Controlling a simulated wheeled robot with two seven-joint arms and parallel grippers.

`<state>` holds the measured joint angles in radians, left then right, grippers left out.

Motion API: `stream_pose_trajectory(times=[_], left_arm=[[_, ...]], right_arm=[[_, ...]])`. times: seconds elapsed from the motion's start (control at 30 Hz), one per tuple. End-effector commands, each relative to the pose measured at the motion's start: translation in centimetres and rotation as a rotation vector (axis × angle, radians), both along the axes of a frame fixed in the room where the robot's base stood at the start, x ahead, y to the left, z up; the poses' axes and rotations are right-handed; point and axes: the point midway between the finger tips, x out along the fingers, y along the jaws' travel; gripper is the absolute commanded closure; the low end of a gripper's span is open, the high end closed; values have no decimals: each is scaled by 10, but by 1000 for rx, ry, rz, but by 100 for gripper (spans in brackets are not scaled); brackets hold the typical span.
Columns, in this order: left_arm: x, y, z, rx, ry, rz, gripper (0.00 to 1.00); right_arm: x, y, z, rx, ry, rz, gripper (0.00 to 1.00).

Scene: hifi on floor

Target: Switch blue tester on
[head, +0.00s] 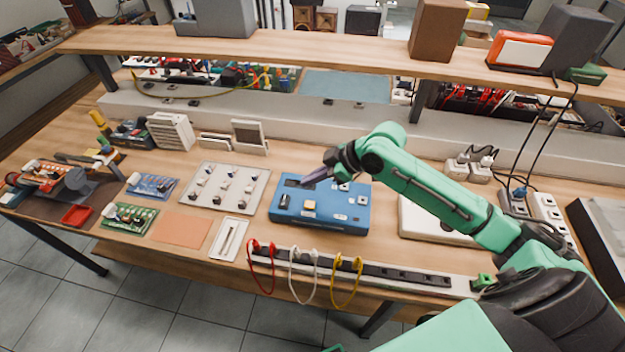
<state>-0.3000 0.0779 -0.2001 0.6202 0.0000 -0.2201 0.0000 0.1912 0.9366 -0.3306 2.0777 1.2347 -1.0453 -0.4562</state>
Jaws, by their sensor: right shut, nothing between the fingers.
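The blue tester (335,213) is a flat blue box on the workbench, near the middle of the head view. Its top carries a black rocker-like part at the left, a yellowish button at the front and some small parts at the back. My right gripper (306,182) is shut and empty, its tips over the back left part of the tester's top. I cannot tell whether the tips touch it. The gripper and forearm hide part of the tester's back edge. My left gripper is not in view.
A white panel with several knobs (226,180) lies left of the tester. A rail with red, white and yellow leads (385,271) runs along the bench's front edge. A wooden shelf (330,58) spans above the back. A pale flat box (425,222) lies right, beneath my right arm.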

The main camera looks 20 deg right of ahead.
Motion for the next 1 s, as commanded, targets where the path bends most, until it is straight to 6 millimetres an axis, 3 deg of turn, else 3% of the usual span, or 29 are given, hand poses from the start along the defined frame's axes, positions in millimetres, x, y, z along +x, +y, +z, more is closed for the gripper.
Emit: stream_pose_trajectory(times=[0.37, 0.7, 1.0], left_arm=[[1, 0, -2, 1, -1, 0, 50], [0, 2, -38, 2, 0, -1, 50], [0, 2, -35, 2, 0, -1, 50]], right_arm=[[-4, -3, 6, 0, 0, 1, 100], [11, 0, 6, -44, -91, 4, 100], [11, -2, 10, -54, -93, 1, 100]])
